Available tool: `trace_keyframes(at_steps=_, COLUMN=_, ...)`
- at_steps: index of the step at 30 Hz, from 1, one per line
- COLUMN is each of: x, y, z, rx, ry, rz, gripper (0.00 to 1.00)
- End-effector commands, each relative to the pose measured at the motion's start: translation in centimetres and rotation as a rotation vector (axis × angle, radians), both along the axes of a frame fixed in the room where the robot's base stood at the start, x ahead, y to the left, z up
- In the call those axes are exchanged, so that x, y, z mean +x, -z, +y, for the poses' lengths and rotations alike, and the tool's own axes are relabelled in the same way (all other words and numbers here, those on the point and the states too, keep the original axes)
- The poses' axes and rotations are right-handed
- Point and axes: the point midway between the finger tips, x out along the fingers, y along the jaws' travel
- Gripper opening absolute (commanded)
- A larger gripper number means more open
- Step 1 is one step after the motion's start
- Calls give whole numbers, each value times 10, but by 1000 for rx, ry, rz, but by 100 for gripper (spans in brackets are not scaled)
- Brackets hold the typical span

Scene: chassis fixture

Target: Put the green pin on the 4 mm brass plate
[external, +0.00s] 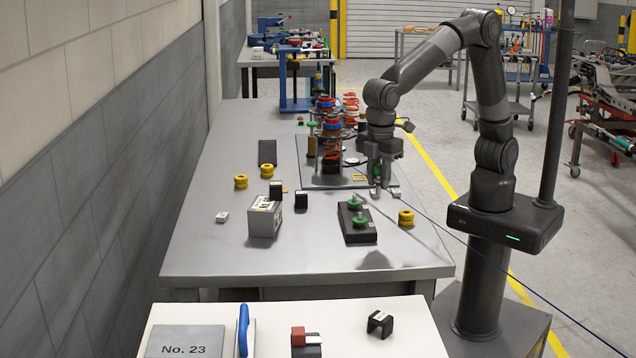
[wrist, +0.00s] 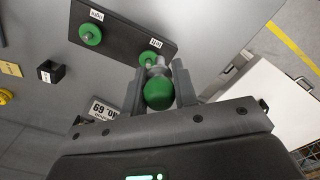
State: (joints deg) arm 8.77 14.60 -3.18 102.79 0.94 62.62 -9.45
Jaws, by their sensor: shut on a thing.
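My gripper (wrist: 158,80) is shut on a green pin (wrist: 158,95) with a rounded green end and a silvery part. In the external view my gripper (external: 382,186) holds the green pin (external: 377,172) above the table, behind the black block. The black block (external: 358,237) carries two green pieces, the front one (external: 360,221) and the back one (external: 354,202).
A white table (external: 225,310) stands in front.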

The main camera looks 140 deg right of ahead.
Motion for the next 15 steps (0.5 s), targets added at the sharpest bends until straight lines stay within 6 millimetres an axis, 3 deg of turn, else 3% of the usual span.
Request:
trace_keyframes(at_steps=8, x=-5, y=-3, z=-122, rx=0, ry=1, rz=-1, gripper=4)
trace_keyframes(at_steps=15, x=-35, y=-5, z=-233, rx=0, ry=-11, rz=0, gripper=4)
